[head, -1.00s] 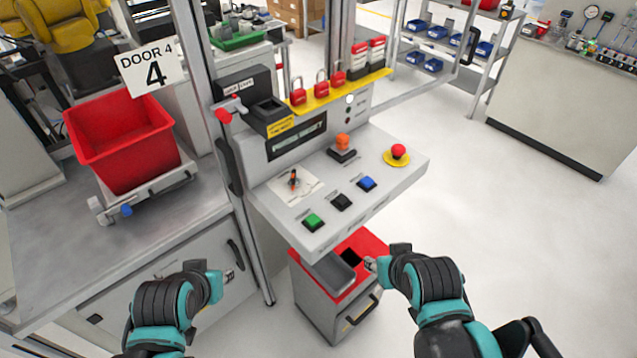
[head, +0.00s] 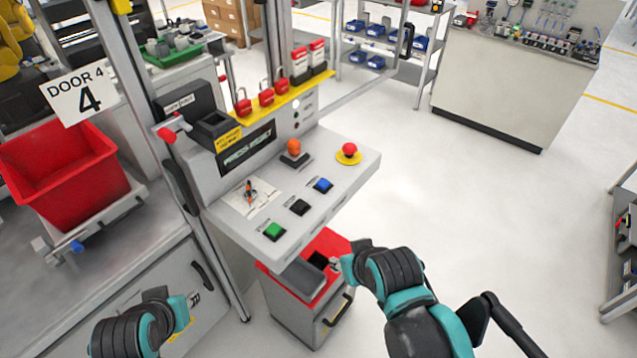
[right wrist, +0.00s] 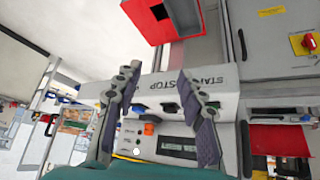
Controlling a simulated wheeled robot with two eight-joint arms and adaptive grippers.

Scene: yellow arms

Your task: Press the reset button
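A grey control panel (head: 330,170) stands in the middle of the head view. Its front row has a green button (head: 275,231), a black button (head: 299,207) and a blue button (head: 323,185); their small labels are not readable. The display (head: 247,149) appears to read "PRESS RESET". My right gripper (head: 336,263) is below the panel's front edge, apart from the buttons. In the right wrist view its fingers (right wrist: 158,82) are spread and empty, with the blue button (right wrist: 138,108) beyond. My left gripper (head: 194,299) is low at left, its fingers too small to judge.
A red emergency stop (head: 348,150) and an orange lamp (head: 293,149) sit behind the buttons. A red-topped cabinet (head: 305,315) stands under the panel, close to my right gripper. Red padlocks (head: 266,97) hang above.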

